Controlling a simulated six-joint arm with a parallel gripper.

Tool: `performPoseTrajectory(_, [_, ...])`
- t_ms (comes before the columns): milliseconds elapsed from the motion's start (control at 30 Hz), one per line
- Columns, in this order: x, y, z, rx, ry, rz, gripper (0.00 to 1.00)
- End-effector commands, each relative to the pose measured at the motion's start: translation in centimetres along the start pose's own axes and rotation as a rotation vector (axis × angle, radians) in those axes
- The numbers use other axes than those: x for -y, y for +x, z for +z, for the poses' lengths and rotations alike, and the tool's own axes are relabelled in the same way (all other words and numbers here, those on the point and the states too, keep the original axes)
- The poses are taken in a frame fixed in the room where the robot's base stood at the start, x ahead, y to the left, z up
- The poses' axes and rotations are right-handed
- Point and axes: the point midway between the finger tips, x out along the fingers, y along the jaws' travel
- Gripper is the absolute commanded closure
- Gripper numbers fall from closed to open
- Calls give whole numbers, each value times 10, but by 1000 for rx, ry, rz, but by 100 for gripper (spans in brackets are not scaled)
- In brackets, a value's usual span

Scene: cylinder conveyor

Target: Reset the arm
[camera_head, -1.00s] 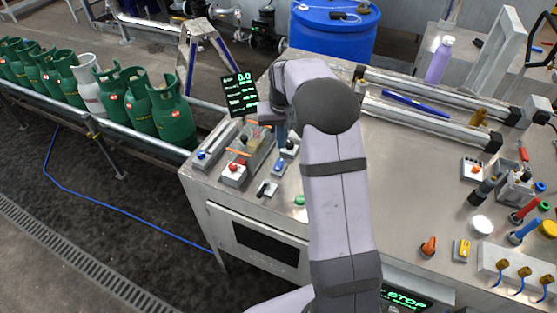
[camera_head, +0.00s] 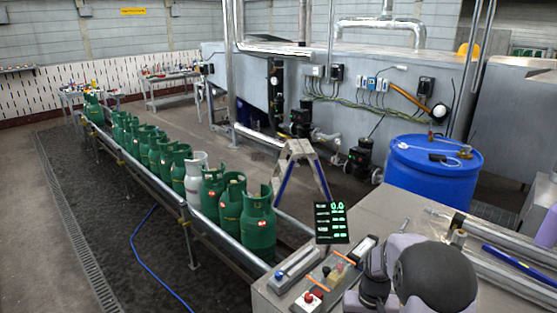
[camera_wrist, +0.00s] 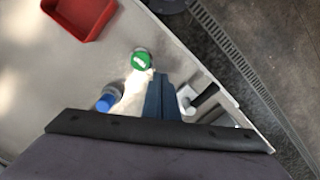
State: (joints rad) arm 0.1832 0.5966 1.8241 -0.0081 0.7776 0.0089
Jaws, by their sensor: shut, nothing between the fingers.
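My arm (camera_head: 435,275) shows at the lower right of the head view, over the near end of the steel bench. In the wrist view my gripper (camera_wrist: 162,82) has its two blue fingers together, with nothing between them. The fingers point over the bench (camera_wrist: 60,75) near its edge. A green round button or cap (camera_wrist: 141,60) lies just beyond the fingertips. A blue-topped part (camera_wrist: 106,101) is to their left, and a dark-handled part (camera_wrist: 203,95) is to their right.
Green gas cylinders (camera_head: 258,225) and one white cylinder (camera_head: 195,180) stand on the conveyor (camera_head: 190,208) at left. A scale display (camera_head: 331,222) stands at the bench corner. A blue drum (camera_head: 432,172) is behind. A red tray (camera_wrist: 80,15) is at the wrist view's upper left.

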Motion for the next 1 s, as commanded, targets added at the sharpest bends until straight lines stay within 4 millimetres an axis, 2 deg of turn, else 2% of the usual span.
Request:
performPoseTrajectory(33, [2, 3, 23, 28, -7, 0, 100])
performPoseTrajectory(200, [8, 6, 96, 98, -36, 0, 100])
performPoseTrajectory(400, [17, -3, 184, 136, -85, 5, 100])
performPoseTrajectory(500, [21, -9, 209, 119, -112, 7, 100])
performPoseTrajectory(600, [25, -18, 213, 69, -136, 7, 100])
performPoseTrajectory(800, [36, -38, 197, -40, -173, 1, 100])
performPoseTrajectory(1000, [41, -41, 194, -59, -194, 1, 100])
